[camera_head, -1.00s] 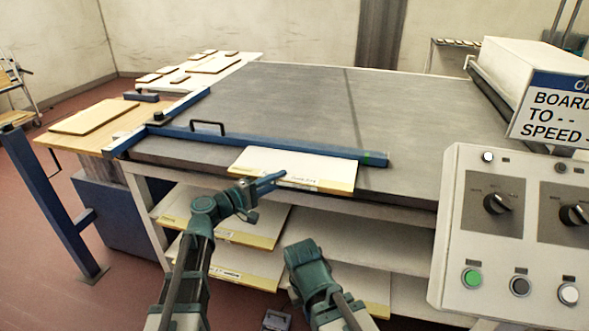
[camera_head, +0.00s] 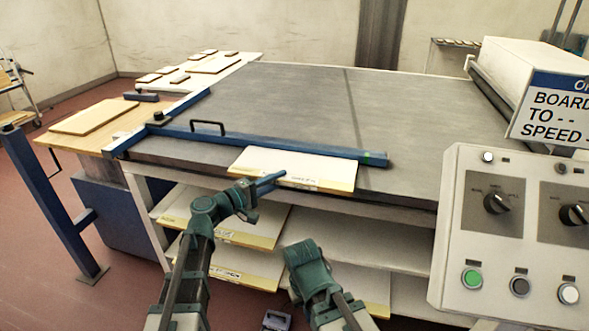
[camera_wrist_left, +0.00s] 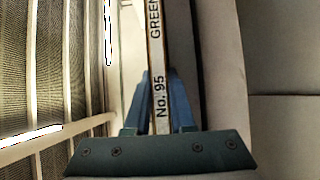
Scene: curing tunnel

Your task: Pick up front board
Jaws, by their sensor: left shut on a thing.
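The front board (camera_head: 300,164), white with a yellowish front edge and a label, lies on the grey table top (camera_head: 290,100) at its front edge, against the blue bar. My left gripper (camera_head: 271,181) is at the board's front edge, shut on it. In the left wrist view the board's edge (camera_wrist_left: 157,70), printed "No. 95" and "GREEN", stands between the two blue fingers of my left gripper (camera_wrist_left: 160,90). My right arm shows at the bottom middle in the head view, but its fingers are not visible.
A blue bar (camera_head: 270,144) with a black handle runs along the front of the table. More boards (camera_head: 236,225) lie on shelves below. A control panel (camera_head: 515,230) stands at the right, close to the table. A wooden side table (camera_head: 75,140) is at left.

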